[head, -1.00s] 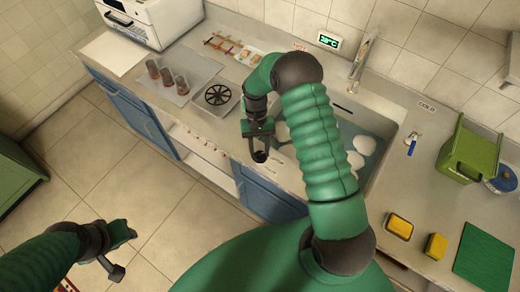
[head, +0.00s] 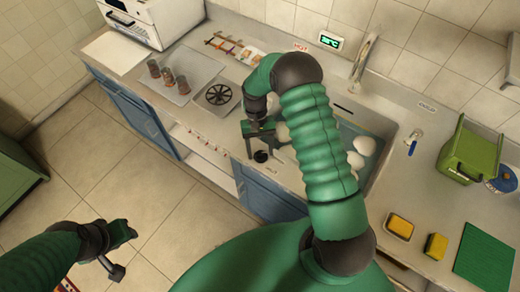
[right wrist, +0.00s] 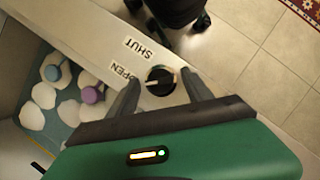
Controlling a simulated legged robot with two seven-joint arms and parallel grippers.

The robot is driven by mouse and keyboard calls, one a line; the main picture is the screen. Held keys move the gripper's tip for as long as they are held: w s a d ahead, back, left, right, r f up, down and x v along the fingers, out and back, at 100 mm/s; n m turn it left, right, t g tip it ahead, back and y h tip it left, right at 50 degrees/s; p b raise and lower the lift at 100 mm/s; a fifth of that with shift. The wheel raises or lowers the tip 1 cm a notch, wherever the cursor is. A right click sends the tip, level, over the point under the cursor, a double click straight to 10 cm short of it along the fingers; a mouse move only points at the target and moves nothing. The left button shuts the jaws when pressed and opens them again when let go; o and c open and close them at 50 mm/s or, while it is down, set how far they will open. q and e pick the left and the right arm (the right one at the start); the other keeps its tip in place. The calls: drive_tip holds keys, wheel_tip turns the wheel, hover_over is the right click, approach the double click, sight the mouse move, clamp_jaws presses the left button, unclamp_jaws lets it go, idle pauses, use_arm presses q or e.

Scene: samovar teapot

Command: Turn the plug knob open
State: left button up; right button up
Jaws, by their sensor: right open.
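The plug knob (right wrist: 160,81) is a round black knob with a white pointer, on the counter's front strip. In the right wrist view its pointer lies toward the left, on the side of the word OPEN (right wrist: 129,74); SHUT (right wrist: 146,49) is printed above. The knob also shows in the head view (head: 261,156). My right gripper (right wrist: 160,92) is open, its fingers on either side of the knob with visible gaps; I cannot tell whether they touch it. My left gripper (head: 118,252) hangs over the floor at lower left, far from the knob; its jaw state is unclear.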

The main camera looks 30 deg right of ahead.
drive_tip(key=shift+w+d+r, duration=0.1)
drive_tip(key=shift+w+r, duration=0.1)
drive_tip(key=shift+r, duration=0.05)
drive_tip(key=b+v, duration=0.2)
drive_tip(key=v, duration=1.4)
drive_tip(key=shift+r, duration=0.15)
